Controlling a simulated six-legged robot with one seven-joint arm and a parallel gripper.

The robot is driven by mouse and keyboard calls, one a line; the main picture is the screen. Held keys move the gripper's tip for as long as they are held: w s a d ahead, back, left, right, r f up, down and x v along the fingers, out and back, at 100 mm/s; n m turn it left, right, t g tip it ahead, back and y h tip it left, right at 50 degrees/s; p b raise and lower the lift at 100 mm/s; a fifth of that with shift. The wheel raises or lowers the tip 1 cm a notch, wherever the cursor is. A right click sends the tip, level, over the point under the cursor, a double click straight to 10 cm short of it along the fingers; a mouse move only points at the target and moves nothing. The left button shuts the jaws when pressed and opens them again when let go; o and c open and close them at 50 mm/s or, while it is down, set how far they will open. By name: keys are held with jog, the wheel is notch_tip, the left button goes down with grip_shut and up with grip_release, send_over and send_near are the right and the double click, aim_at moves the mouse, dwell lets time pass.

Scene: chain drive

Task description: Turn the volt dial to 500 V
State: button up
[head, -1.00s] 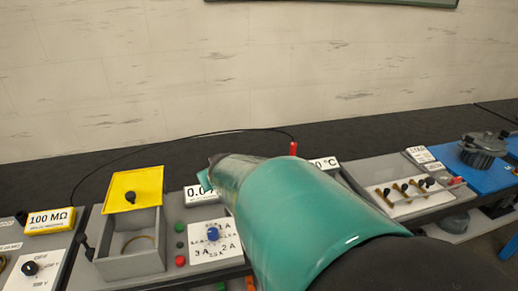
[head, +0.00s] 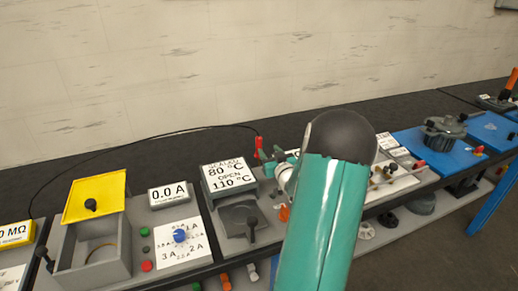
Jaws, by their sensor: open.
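A yellow insulation-meter box (head: 16,234) reading "0 MΩ" is cut off at the left edge of the head view. Part of its white dial plate (head: 10,278) shows in the bottom left corner. The volt dial's knob is out of view, so its setting cannot be read. My gripper (head: 266,157) is small and partly hidden behind my teal arm, right of centre. It is open, near a red plug, far to the right of the meter. I cannot tell whether it touches anything.
A grey box (head: 112,262) with a raised yellow lid (head: 92,198) stands beside the meter. Right of it are a 0.0 A panel with a blue knob (head: 180,236) and an 80/110 °C sign (head: 229,176). A black cable (head: 150,147) arches behind.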

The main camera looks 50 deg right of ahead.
aim_at(259, 137)
jog(key=x, duration=1.1)
jog(key=shift+f, duration=0.15)
grip_shut()
jog(key=shift+r, duration=0.6)
jog(key=shift+s+a+r, duration=0.1)
jog(key=shift+a+r, duration=0.1)
jog(key=shift+r, duration=1.05)
jog(key=s+a+r, duration=0.5)
jog(key=a+r, duration=0.4)
jog(key=a, duration=0.3)
jog(key=shift+s+a, duration=0.15)
jog(key=shift+a, duration=0.2)
jog(key=shift+r, duration=0.15)
